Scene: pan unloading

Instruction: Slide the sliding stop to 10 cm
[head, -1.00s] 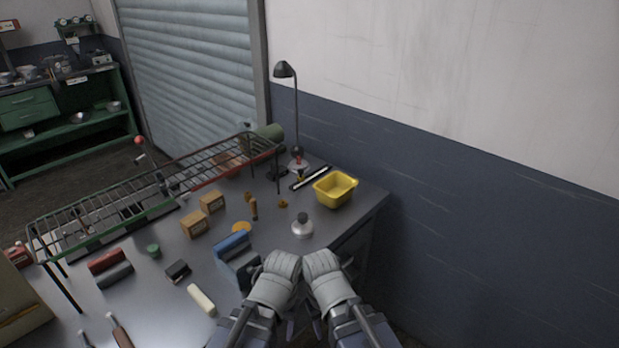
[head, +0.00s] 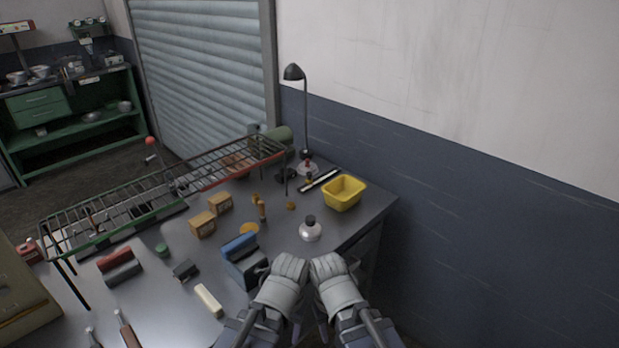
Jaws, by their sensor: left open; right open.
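A dark bar with a pale strip (head: 320,181) lies at the back of the workbench, between the lamp and the yellow bin. It looks like a rule or rail. A small brownish piece (head: 308,181) sits at its left part and may be the sliding stop; no scale marks are readable. My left gripper (head: 289,264) and my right gripper (head: 327,264) are side by side at the bench's near right edge, well short of the bar. Both are open and appear empty; their fingertips are hard to make out.
A yellow bin (head: 344,192) stands right of the bar, a white bottle with a dark cap (head: 310,230) in front. A desk lamp (head: 296,73) and a wire rack (head: 165,182) stand behind and left. A blue block-like item (head: 240,255) is close to my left gripper.

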